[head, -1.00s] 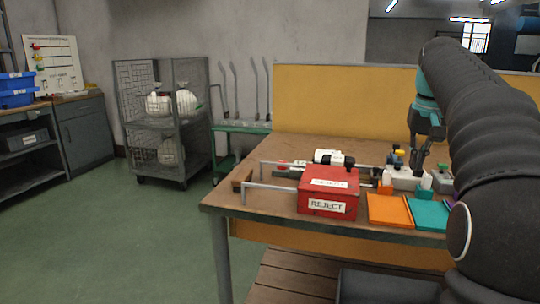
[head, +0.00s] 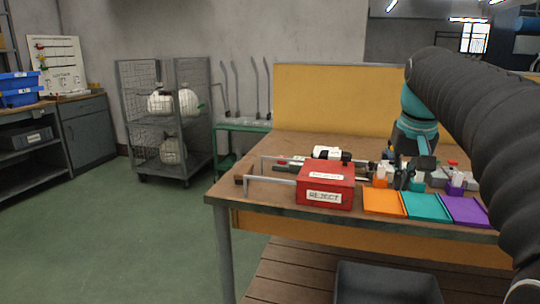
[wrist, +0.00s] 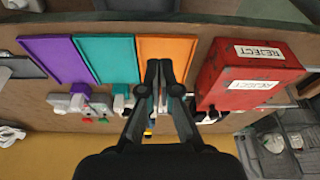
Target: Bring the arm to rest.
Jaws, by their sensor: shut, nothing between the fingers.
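My gripper (head: 403,181) is low over the workbench (head: 235,191), among the small coloured holders behind the trays. In the wrist view my gripper (wrist: 160,72) has its two dark fingers together, with nothing held between them. In that view the fingers overlap the edge of the orange tray (wrist: 165,48) and lie beside the red REJECT box (wrist: 245,75). My arm reaches in from the right of the head view and hides part of the bench's right side.
Orange (head: 383,202), teal (head: 426,207) and purple (head: 465,211) trays line the front edge. The red REJECT box (head: 326,187) stands left of them. A yellow panel (head: 335,104) backs the bench. A grey bin (head: 388,284) sits below. Green floor is clear at left.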

